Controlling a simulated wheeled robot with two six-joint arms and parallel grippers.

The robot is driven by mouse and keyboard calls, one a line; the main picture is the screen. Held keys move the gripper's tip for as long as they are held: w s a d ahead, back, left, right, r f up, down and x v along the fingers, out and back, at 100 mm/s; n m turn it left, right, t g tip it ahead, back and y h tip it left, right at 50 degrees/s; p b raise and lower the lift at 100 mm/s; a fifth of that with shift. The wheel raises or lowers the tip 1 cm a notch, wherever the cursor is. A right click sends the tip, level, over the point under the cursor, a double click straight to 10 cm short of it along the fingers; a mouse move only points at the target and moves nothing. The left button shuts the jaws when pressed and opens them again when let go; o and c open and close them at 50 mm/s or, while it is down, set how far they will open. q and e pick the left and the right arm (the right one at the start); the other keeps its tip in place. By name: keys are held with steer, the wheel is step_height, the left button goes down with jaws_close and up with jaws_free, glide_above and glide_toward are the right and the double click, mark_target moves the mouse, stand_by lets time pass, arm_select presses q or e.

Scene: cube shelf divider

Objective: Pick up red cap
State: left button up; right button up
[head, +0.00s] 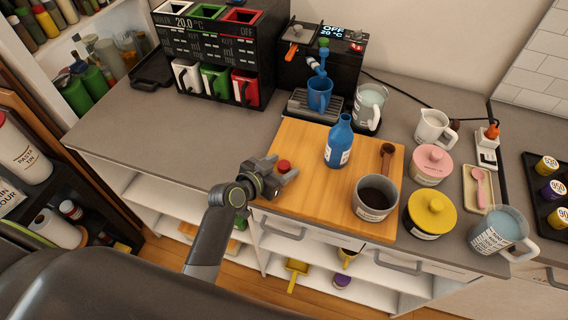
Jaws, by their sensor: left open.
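The small red cap (284,166) lies on the left part of the wooden board (310,205). My left gripper (282,175) is open, low over the board's left edge, with its fingertips close around or beside the cap. Part of the cap is hidden by a finger, and I cannot tell whether the fingers touch it. My right gripper is not in view.
A blue bottle (339,144) stands upright on the board to the right of the cap. A grey container with dark contents (375,198) is at the board's front right. A coffee machine (318,70) stands behind. The counter left of the board (180,135) is clear.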

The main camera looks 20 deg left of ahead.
mark_target(280, 168)
arm_select(q)
steer(key=shift+c, duration=0.3)
steer(key=c, duration=1)
steer(key=shift+r, duration=0.1)
step_height(280, 168, up, 10)
steer(key=s+a+m+g+h+b, duration=0.1)
steer(key=s+m+h+b, duration=0.1)
steer(key=s, duration=0.1)
steer(key=s+a+r+m+g+h+b, duration=0.1)
steer(key=s+a+m+g+h, duration=0.1)
steer(key=s, duration=0.2)
steer(key=s+a+r+m+g+h+b, duration=0.1)
steer(key=s+m+b, duration=0.1)
steer(key=s, duration=0.2)
steer(key=shift+a+r+h+b, duration=0.25)
steer(key=shift+a+h+b, duration=0.1)
steer(key=shift+a+h, duration=0.05)
